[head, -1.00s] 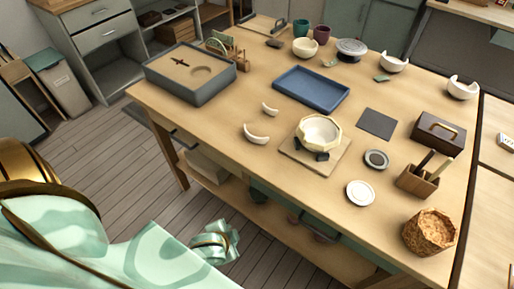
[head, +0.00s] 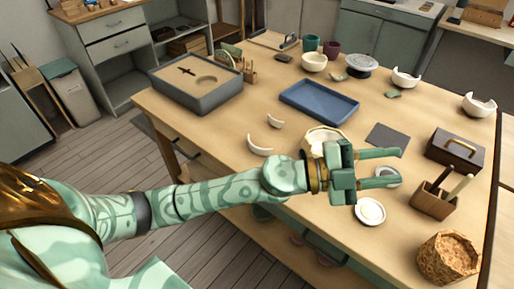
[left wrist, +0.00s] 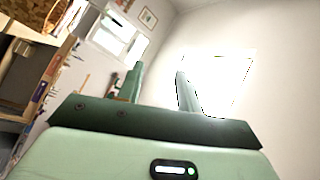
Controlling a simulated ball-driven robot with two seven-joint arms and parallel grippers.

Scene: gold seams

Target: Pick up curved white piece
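A curved white piece (head: 260,146) lies on the wooden table near its front edge. A smaller curved white piece (head: 276,121) lies just behind it. My left gripper (head: 392,168) is above the table, to the right of both pieces, with its fingers apart and pointing right. The left wrist view shows the same gripper (left wrist: 158,85) with nothing between its fingers. My left arm partly hides a cream bowl (head: 322,138). My right gripper is not in view.
A blue tray (head: 319,101) and a grey sand box (head: 196,91) stand behind the pieces. A white dish (head: 370,211), a brush holder (head: 434,201) and a rough brown pot (head: 447,258) stand at the right. The table around the two pieces is clear.

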